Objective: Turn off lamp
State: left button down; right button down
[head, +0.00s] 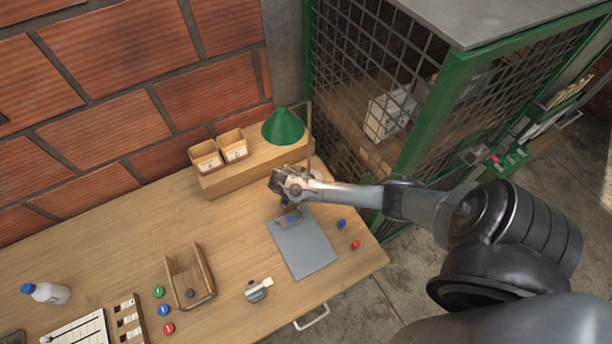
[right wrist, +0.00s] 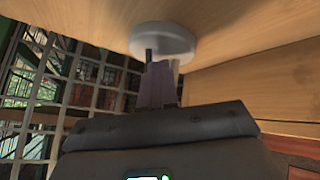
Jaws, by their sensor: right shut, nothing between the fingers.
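The lamp has a green cone shade (head: 283,127) and a thin upright pole (head: 309,122), and it stands at the back right of the table. Its pale round base (right wrist: 163,39) shows in the right wrist view, where the picture is upside down. My right gripper (right wrist: 158,68) is shut and empty, with its fingertips close to this base and its short stem. I cannot tell whether they touch. In the head view my right arm reaches in from the right over the clipboard's far end, and the fingertips are hard to make out. My left gripper is not in view.
Two small boxes (head: 206,157) sit on a wooden riser (head: 225,184) at the back. A grey clipboard (head: 305,250), coloured buttons (head: 341,224), a wooden holder (head: 207,265) and a bottle (head: 46,293) are on the table. A green-framed mesh cage (head: 437,110) stands behind right.

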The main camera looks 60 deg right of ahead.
jog(key=shift+s+a+r+t+h+p, duration=0.1)
jog(key=shift+s+r+t+h+p, duration=0.15)
jog(key=shift+p, duration=0.25)
jog(key=shift+s+a+f+p, duration=0.15)
jog(key=shift+s+a+p, duration=0.1)
jog(key=shift+p, duration=0.35)
jog(key=shift+f, duration=0.1)
jog(key=shift+d, duration=0.1)
jog(key=shift+w+f+b, duration=0.1)
jog(key=shift+w+b, duration=0.05)
jog(key=shift+b, duration=0.15)
jog(key=shift+w+d, duration=0.1)
jog(key=shift+w+d+f+b, duration=0.15)
jog(key=shift+w+d+b, duration=0.15)
jog(key=shift+w+b, duration=0.15)
